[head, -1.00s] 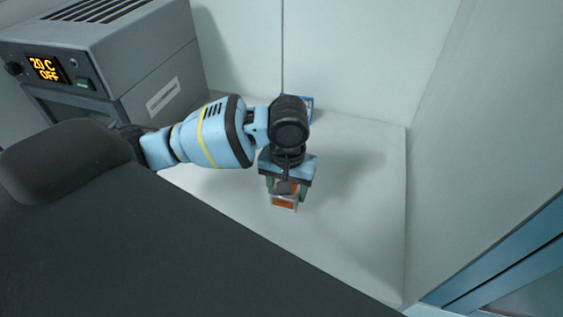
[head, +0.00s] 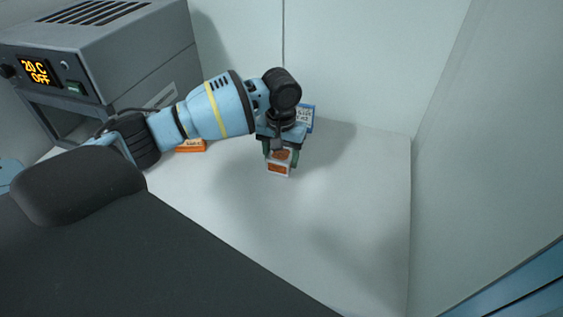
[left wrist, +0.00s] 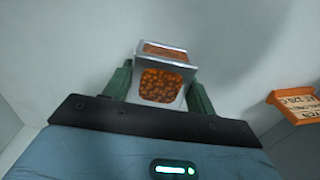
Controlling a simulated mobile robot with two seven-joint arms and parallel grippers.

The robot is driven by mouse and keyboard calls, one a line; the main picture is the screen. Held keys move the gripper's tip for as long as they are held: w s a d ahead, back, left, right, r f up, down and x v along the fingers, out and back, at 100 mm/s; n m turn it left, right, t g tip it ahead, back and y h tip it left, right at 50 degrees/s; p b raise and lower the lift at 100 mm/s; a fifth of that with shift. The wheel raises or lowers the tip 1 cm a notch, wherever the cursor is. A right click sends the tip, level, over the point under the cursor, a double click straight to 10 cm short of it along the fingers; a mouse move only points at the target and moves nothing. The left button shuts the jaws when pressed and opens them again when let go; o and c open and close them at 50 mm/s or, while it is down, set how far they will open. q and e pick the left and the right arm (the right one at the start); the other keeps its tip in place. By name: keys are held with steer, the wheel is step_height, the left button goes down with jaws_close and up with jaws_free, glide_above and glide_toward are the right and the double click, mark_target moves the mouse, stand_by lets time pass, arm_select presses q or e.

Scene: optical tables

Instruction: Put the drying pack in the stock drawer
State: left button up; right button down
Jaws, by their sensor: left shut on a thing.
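The drying pack (head: 279,169) is a small white-edged block with windows of orange beads. My left gripper (head: 281,157) is shut on it and holds it over the white surface. In the left wrist view the pack (left wrist: 161,85) sits between the two green fingers of the gripper (left wrist: 160,88). I cannot tell how high it is above the surface. No stock drawer can be made out in these views. My right gripper is out of view.
A grey oven (head: 130,60) reading "20 C OFF" stands at the left. An orange sign (head: 190,146) lies near it; it also shows in the left wrist view (left wrist: 297,104). A blue-framed card (head: 306,117) stands by the back wall. The white surface (head: 345,200) is clear at right.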

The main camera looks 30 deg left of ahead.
mark_target(281, 162)
arm_select(q)
steer(key=shift+w+a, duration=0.15)
steer(key=shift+w, duration=0.1)
step_height(281, 162, down, 3)
steer(key=shift+w+a+f, duration=0.1)
steer(key=shift+f, duration=0.1)
steer(key=shift+f, duration=0.15)
steer(key=o, duration=1.1)
steer(key=shift+c, duration=0.2)
